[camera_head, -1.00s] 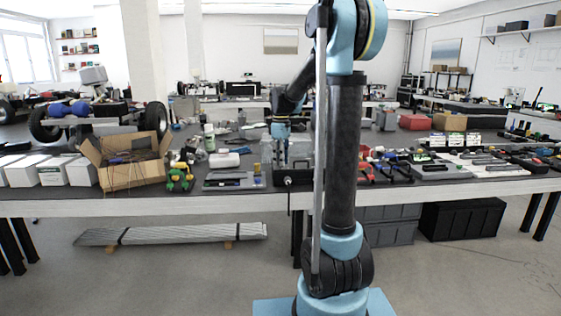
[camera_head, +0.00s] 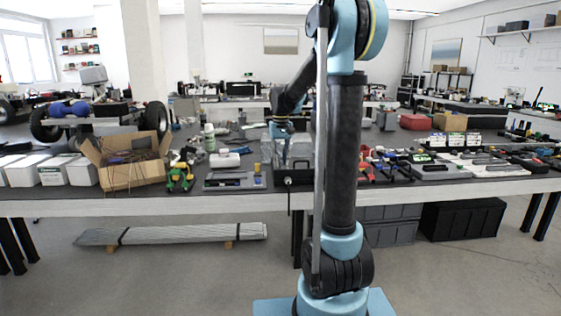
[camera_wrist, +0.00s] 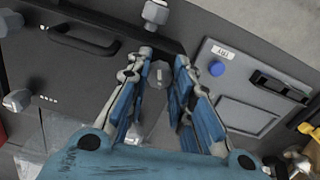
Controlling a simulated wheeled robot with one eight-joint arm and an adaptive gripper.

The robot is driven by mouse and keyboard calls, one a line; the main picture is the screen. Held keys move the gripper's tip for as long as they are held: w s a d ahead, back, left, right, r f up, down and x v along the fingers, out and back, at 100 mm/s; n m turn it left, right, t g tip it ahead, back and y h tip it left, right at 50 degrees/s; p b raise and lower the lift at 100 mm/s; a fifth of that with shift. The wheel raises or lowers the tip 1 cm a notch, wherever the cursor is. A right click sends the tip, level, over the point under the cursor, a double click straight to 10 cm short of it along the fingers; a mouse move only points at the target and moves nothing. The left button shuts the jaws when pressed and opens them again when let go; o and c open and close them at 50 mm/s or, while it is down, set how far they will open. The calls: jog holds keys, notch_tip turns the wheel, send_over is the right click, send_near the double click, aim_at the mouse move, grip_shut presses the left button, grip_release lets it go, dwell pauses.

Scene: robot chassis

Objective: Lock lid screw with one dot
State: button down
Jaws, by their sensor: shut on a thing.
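My gripper (camera_wrist: 165,62) reaches down over the dark lid (camera_wrist: 85,75) in the wrist view. Its blue-padded fingers stand on either side of a grey lid screw (camera_wrist: 158,73) and are shut on it. Other grey lid screws show at the top (camera_wrist: 156,12), the upper left (camera_wrist: 10,22) and the lower left (camera_wrist: 17,100). Several small pale dots mark the lid near the lower left screw. I cannot see any dot mark beside the held screw. In the head view the gripper is low over the dark box (camera_head: 293,178) on the bench, its tips hard to make out.
The lid has a black handle (camera_wrist: 85,40). On the bench, an open cardboard box (camera_head: 133,174) and a grey tool tray (camera_head: 235,182) stand left; red-and-black tools (camera_head: 385,168) lie right.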

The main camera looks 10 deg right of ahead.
jog(key=m, duration=0.4)
jog(key=shift+w+m, duration=0.1)
jog(key=shift+m, duration=0.3)
jog(key=shift+a, duration=0.1)
jog(key=c, duration=1.4)
grip_release()
notch_tip(320, 180, up, 12)
jog(key=shift+f, duration=0.1)
